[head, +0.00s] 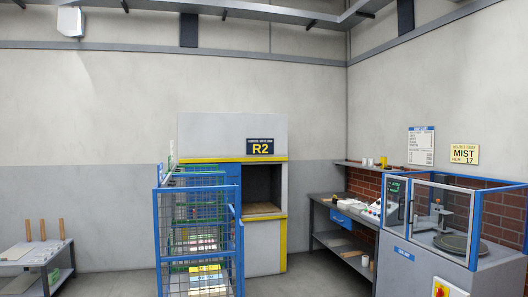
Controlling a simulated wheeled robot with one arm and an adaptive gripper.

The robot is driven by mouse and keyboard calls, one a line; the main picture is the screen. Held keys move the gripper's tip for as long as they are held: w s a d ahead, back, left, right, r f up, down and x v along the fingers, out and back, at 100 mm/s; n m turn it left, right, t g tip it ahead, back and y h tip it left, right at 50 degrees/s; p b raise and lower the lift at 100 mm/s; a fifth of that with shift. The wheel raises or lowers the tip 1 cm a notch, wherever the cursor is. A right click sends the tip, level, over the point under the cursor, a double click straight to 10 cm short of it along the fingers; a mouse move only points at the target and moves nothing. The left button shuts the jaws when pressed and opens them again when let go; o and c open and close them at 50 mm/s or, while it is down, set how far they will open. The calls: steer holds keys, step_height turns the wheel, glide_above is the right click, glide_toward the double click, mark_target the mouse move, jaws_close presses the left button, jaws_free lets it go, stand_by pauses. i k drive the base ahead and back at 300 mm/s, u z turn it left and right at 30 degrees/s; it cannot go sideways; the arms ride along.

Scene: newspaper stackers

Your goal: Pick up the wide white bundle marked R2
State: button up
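A dark sign reading R2 (260,146) is fixed to a tall grey machine (232,130) with yellow edging. The machine has an open dark bay with a bare wooden-looking shelf (262,208). A blue wire cage trolley (157,222) stands in front of its left part. Pale flat stacks (208,284) show through the mesh low in the cage, some with yellow or coloured strips. Their markings are too small to read, so I cannot tell whether one is the R2 bundle. My gripper is not in view.
A grey workbench (325,198) with small items stands along the right wall. A blue-framed, clear-sided machine (450,222) fills the right foreground. A low table (30,254) with upright brown rolls is at left. Floor (115,283) is open between that table and the cage.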

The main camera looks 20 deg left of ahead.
mark_target(345, 205)
steer(key=u, duration=0.25)
steer(key=i, duration=1.95)
steer(key=u, duration=0.25)
steer(key=i, duration=3.65)
steer(key=z, duration=0.55)
steer(key=i, duration=1.4)
steer(key=z, duration=0.2)
